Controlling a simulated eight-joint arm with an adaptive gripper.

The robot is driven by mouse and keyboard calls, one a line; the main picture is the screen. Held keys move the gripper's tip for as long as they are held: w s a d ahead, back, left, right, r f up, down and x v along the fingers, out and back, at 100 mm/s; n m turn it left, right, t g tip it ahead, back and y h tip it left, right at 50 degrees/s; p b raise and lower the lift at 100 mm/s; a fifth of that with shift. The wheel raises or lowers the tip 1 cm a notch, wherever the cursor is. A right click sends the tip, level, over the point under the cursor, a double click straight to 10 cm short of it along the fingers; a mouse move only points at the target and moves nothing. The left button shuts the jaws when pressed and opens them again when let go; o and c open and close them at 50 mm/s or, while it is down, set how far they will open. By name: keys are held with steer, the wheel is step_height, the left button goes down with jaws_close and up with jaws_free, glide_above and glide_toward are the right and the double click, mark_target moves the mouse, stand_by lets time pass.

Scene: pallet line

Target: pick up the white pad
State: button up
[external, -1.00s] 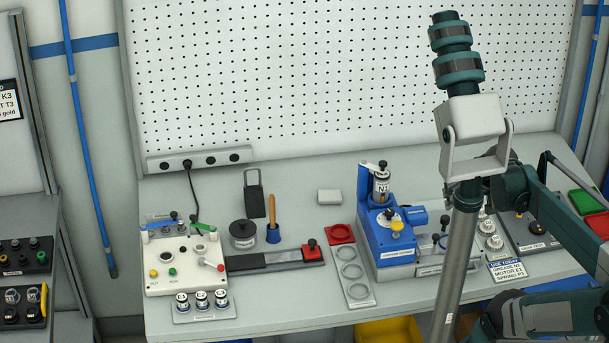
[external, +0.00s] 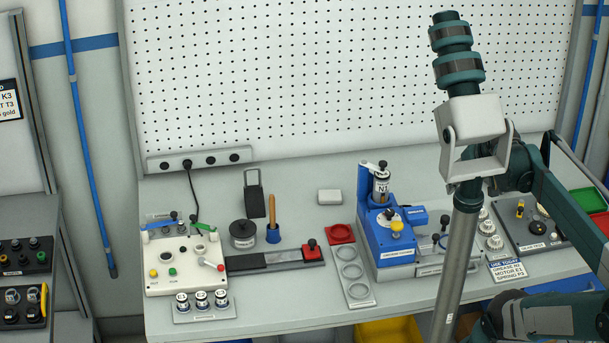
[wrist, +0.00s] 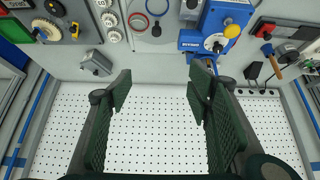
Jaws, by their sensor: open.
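The white pad (external: 329,196) is a small pale block lying flat on the bench in the external view, between the wooden-handled brush and the blue press. I cannot make it out in the wrist view, where my right-hand finger covers part of the bench by the press. My gripper (wrist: 160,92) shows in the wrist view with its two green fingers wide apart and nothing between them. It points toward the pegboard and the back of the bench. In the external view I cannot make out the gripper behind my arm.
The blue press (external: 388,232) stands tall just right of the pad. The brush (external: 272,218), a black holder (external: 253,195) and a dark canister (external: 243,235) stand to its left. The pegboard (external: 340,90) rises behind.

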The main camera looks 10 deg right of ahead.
steer(key=w+a+r+n+g+p, duration=0.1)
steer(key=w+a+r+n+g, duration=0.2)
steer(key=w, duration=0.6)
steer(key=w+a+r+n+p, duration=0.1)
steer(key=w+a+r+n, duration=0.35)
steer(key=w, duration=0.45)
steer(key=n+g+p, duration=0.3)
steer(key=n+g, duration=0.1)
steer(key=n, duration=0.5)
glide_above(333, 194)
step_height(333, 194, down, 30)
steer(key=f, duration=0.1)
steer(key=shift+f+m, duration=0.25)
steer(key=shift+f, duration=0.05)
steer(key=shift+f, duration=1.25)
